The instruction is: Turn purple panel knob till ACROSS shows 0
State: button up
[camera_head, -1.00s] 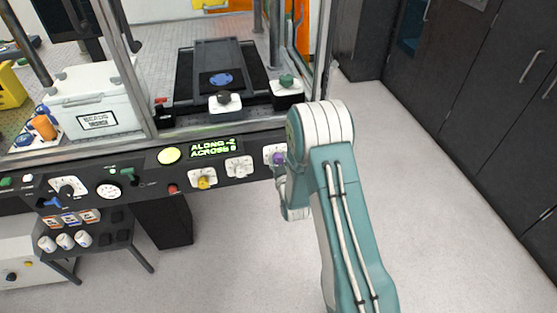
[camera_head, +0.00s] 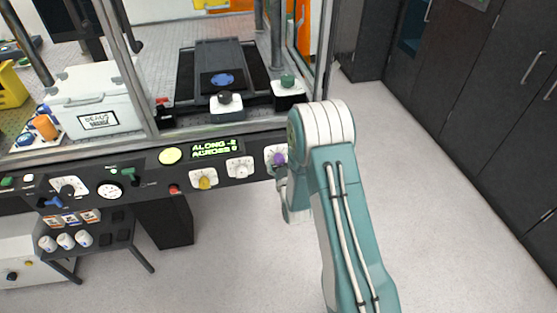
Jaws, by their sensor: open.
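The purple knob (camera_head: 280,158) sits on a white plate at the right part of the dark front panel, partly hidden by my arm. The green display (camera_head: 214,148) on the panel shows an ALONG line above an ACROSS line; the digit after ACROSS is too small to read surely. My gripper (camera_head: 281,181) is open, just below the purple knob and in front of the panel. Most of it is hidden behind my teal arm, and I cannot tell whether it touches the knob.
A yellow knob (camera_head: 204,180) and a white knob (camera_head: 240,168) stand on the panel left of the purple one. A red button (camera_head: 174,189) and a round yellow light (camera_head: 170,155) are farther left. Open floor (camera_head: 440,200) lies to the right, before dark cabinets (camera_head: 490,90).

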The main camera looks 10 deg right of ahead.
jog(key=s, duration=1.1)
jog(key=shift+s, duration=0.1)
notch_tip(320, 180, up, 16)
jog(key=s+m+g, duration=0.1)
jog(key=m+g, duration=0.1)
jog(key=g, duration=0.4)
jog(key=s+r+m+g, duration=0.1)
jog(key=s+r+g, duration=0.2)
jog(key=s, duration=0.9)
jog(key=s+r+g, duration=0.3)
jog(key=s+r, duration=0.4)
jog(key=s, duration=0.5)
jog(key=shift+m, duration=0.4)
